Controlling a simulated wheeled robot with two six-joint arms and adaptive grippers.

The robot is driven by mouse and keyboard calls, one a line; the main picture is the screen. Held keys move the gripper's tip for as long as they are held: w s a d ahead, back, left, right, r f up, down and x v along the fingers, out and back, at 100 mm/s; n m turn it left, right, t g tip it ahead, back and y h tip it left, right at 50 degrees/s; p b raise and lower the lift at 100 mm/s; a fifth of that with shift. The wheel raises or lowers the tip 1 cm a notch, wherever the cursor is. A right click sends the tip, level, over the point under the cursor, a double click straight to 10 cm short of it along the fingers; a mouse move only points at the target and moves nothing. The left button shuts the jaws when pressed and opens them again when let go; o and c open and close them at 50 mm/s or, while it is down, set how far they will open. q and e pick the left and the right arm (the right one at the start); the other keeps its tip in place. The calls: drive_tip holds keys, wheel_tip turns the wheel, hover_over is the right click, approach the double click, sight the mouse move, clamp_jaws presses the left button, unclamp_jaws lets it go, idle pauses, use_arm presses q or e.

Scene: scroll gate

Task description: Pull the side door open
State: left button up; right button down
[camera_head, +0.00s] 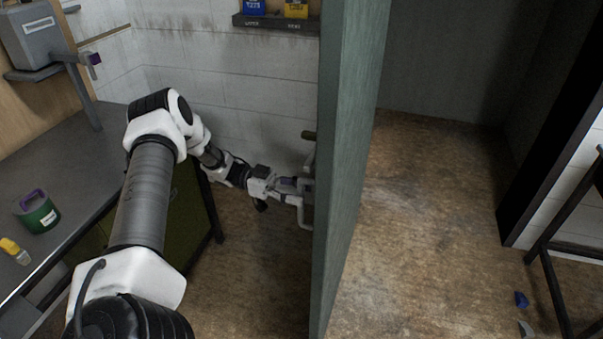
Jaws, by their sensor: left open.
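The side door (348,150) is a tall grey-green panel seen nearly edge-on in the middle of the head view. It stands out from the wall, with an opening to its right. A metal handle (307,222) sits on its left face, with a dark knob (309,135) above it. My left gripper (294,192) is open at the handle, close to the door's left face. Its fingertips overlap the handle, and I cannot tell whether they touch it. My right gripper is not in view.
A grey workbench (60,150) at left holds a green container (37,211) and a yellow object (14,250). A small shelf (275,22) is on the white wall. At right are a dark frame (545,150) and small blue debris (521,299). Brown floor (420,220) lies mostly clear beyond the door.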

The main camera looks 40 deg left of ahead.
use_arm(q)
drive_tip(key=v, duration=1.1)
